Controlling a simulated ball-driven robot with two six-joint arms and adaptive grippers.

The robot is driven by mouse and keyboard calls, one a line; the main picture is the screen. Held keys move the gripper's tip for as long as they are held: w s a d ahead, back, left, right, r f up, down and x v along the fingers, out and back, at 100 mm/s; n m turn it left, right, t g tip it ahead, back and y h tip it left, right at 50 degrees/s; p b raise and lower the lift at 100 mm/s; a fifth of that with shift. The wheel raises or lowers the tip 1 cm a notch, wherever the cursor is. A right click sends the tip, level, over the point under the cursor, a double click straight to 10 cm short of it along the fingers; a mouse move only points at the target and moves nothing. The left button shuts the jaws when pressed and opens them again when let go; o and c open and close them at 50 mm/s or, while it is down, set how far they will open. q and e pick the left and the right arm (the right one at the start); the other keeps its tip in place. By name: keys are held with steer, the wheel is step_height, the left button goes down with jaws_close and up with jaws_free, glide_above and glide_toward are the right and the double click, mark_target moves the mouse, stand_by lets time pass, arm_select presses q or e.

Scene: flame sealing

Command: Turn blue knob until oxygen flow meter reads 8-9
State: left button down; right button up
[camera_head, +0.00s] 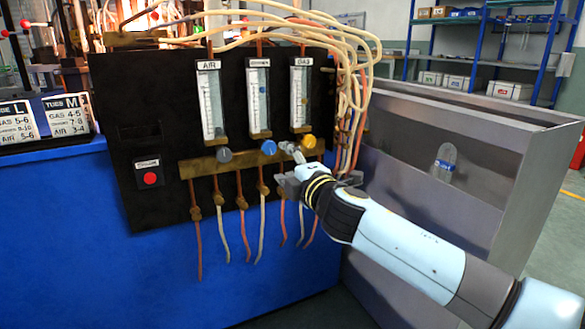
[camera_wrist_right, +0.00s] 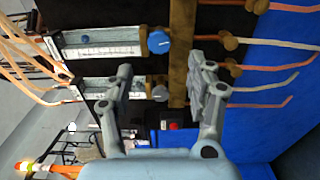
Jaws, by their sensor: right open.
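The blue knob (camera_head: 268,147) sits under the middle flow meter (camera_head: 259,97), the oxygen one, on the black panel. A small blue float shows in that meter's upper half; its scale is too small to read. My right gripper (camera_head: 291,151) is just right of the blue knob in the head view. In the right wrist view the gripper (camera_wrist_right: 163,75) is open with nothing between its fingers. The blue knob (camera_wrist_right: 158,42) shows there beyond and above the fingertips, and I see no contact. My left gripper is not in view.
A grey knob (camera_head: 224,155) and a yellow knob (camera_head: 309,141) flank the blue one. Hoses hang below a brass bar (camera_head: 204,165). A red button (camera_head: 150,178) is at lower left. A setting card (camera_head: 72,114) stands left. A grey bin wall (camera_head: 440,130) is right.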

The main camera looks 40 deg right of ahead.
steer(key=v, duration=0.3)
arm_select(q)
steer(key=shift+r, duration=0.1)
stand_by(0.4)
arm_select(e)
steer(key=s+a+f+m+g+y+p, duration=0.1)
steer(key=s+f+m+g+p, duration=0.3)
steer(key=s+f, duration=0.9)
steer(key=s+f+m+g+p, duration=0.2)
steer(key=s+f+g+p, duration=0.5)
steer(key=f, duration=1)
arm_select(q)
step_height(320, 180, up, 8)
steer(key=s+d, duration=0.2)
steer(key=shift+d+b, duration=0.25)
steer(key=shift+b, duration=0.15)
arm_select(e)
steer(key=s+a+f+m+g, duration=0.2)
steer(key=s+f+m, duration=0.1)
steer(key=s, duration=0.8)
steer(key=s+a+f+m+g+y, duration=0.1)
steer(key=s+f, duration=0.4)
steer(key=s, duration=0.7)
steer(key=s+a+f+m+g+y, duration=0.1)
steer(key=s+a+f+m+g, duration=0.2)
steer(key=s, duration=0.8)
steer(key=shift+s+a+f+m, duration=0.3)
steer(key=shift+f+m, duration=0.45)
steer(key=shift+m, duration=0.35)
